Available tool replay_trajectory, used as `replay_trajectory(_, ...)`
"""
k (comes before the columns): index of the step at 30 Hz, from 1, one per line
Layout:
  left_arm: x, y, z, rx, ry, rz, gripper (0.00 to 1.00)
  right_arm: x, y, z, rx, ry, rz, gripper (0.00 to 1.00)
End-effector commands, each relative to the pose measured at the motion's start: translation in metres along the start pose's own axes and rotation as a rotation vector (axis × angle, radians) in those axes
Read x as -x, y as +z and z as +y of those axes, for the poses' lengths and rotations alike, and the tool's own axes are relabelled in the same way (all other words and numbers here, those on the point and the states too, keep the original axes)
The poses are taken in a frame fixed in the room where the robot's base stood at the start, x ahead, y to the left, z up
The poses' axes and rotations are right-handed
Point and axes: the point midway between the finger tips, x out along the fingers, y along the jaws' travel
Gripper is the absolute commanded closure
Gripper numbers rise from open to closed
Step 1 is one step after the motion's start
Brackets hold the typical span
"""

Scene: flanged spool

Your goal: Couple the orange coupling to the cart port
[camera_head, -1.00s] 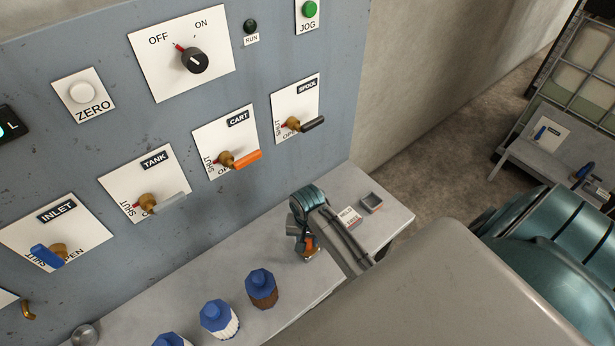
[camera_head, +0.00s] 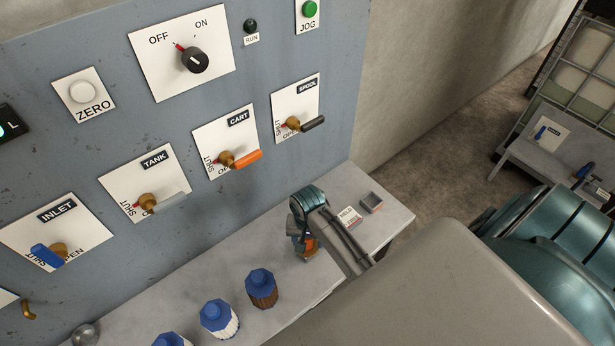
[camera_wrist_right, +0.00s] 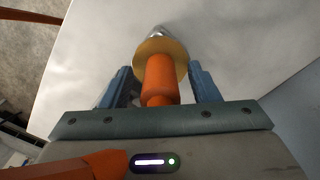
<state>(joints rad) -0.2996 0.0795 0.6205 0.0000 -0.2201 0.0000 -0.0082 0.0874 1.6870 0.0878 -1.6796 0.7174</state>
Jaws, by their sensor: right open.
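The orange coupling (camera_wrist_right: 160,80) has an orange body, a brass collar and a silver tip in the right wrist view. It lies between the two blue-grey fingers of my right gripper (camera_wrist_right: 163,88), which is open with narrow gaps on both sides of the body. In the head view a bit of the coupling (camera_head: 311,244) shows at the right gripper (camera_head: 302,243), low over the grey bench, with the fingers mostly hidden. The CART plate (camera_head: 227,140) on the panel carries a valve with an orange handle (camera_head: 245,159). I cannot make out the cart port. My left gripper is not seen.
The grey bench (camera_head: 215,285) runs below the panel (camera_head: 90,130). An orange hose-like piece (camera_wrist_right: 80,165) crosses the lower wrist view.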

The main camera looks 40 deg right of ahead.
Motion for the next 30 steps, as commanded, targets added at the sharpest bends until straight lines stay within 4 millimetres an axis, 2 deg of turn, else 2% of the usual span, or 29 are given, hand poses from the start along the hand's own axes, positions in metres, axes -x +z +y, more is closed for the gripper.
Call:
replay_trajectory(5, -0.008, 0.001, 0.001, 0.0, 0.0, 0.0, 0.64, 0.02, -0.002, -0.001, 0.0, -0.003, 0.006, 0.45)
replay_trajectory(14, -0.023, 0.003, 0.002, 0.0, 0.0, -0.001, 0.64, 0.08, -0.001, -0.001, 0.001, -0.004, 0.006, 0.45)
replay_trajectory(16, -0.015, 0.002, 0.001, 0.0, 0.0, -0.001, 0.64, 0.095, -0.001, -0.001, 0.0, -0.003, 0.004, 0.45)
replay_trajectory(21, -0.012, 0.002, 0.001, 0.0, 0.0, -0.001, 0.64, 0.106, 0.0, 0.0, 0.0, -0.001, 0.002, 0.45)
replay_trajectory(30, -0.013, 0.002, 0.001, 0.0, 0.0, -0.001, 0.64, 0.107, 0.0, 0.0, 0.0, -0.001, 0.002, 0.45)
